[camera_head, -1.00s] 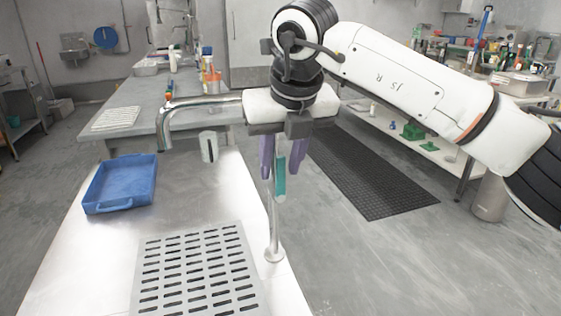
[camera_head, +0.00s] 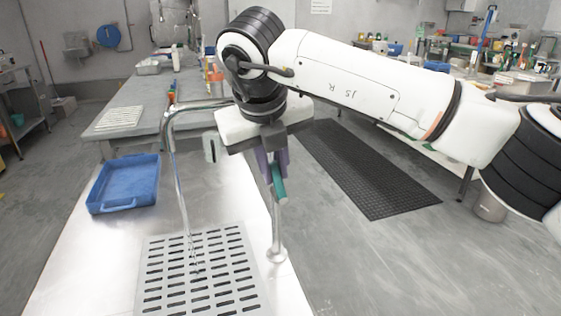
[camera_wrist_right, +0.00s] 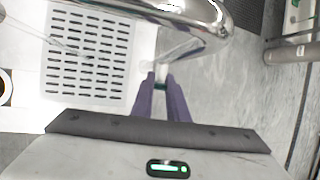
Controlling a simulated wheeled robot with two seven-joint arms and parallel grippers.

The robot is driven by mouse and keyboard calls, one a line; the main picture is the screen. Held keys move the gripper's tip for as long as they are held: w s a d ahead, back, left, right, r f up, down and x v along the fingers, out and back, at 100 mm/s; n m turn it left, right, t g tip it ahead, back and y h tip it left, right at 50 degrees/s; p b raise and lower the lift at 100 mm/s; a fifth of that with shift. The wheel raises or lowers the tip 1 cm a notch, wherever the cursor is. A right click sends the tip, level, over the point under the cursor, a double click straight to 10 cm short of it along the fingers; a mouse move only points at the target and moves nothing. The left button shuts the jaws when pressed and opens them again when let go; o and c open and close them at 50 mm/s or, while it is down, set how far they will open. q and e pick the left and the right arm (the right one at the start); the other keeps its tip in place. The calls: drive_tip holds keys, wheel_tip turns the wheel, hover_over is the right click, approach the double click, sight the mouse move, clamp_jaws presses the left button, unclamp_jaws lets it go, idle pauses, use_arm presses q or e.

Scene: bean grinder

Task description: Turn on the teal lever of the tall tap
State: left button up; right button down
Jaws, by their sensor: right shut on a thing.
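The tall tap (camera_head: 276,225) stands on the counter's right edge, its curved spout reaching left behind my right gripper. A thin clear stream of water (camera_head: 183,200) falls from the spout onto the slotted grate. The teal lever (camera_head: 278,184) is tilted, its lower end showing below my right gripper (camera_head: 273,168). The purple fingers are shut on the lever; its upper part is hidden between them. In the right wrist view, a little teal (camera_wrist_right: 160,87) shows between the fingers, and the chrome tap (camera_wrist_right: 215,18) crosses above. My left gripper is out of view.
A grey slotted drain grate (camera_head: 250,290) lies in the counter below the spout. A blue tray (camera_head: 124,183) sits at the counter's left. Floor with a black mat (camera_head: 370,175) lies to the right.

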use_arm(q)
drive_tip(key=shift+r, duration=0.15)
use_arm(e)
drive_tip(key=shift+s+a+f+n+t+h, duration=0.15)
drive_tip(key=shift+a+t+h, duration=0.2)
drive_tip(key=shift+h, duration=0.3)
drive_tip(key=shift+s+a+f+n+t+h, duration=0.1)
drive_tip(key=shift+a+f+h, duration=0.05)
drive_tip(key=shift+a+h, duration=0.4)
drive_tip(key=shift+s+a+f+n+t+h, duration=0.15)
drive_tip(key=shift+a+t+h, duration=0.15)
drive_tip(key=shift+h, duration=0.4)
drive_tip(key=shift+a, duration=0.1)
drive_tip(key=c, duration=1.7)
unclamp_jaws()
drive_tip(key=shift+f, duration=0.1)
use_arm(q)
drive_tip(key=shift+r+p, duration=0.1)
drive_tip(key=shift+p, duration=0.2)
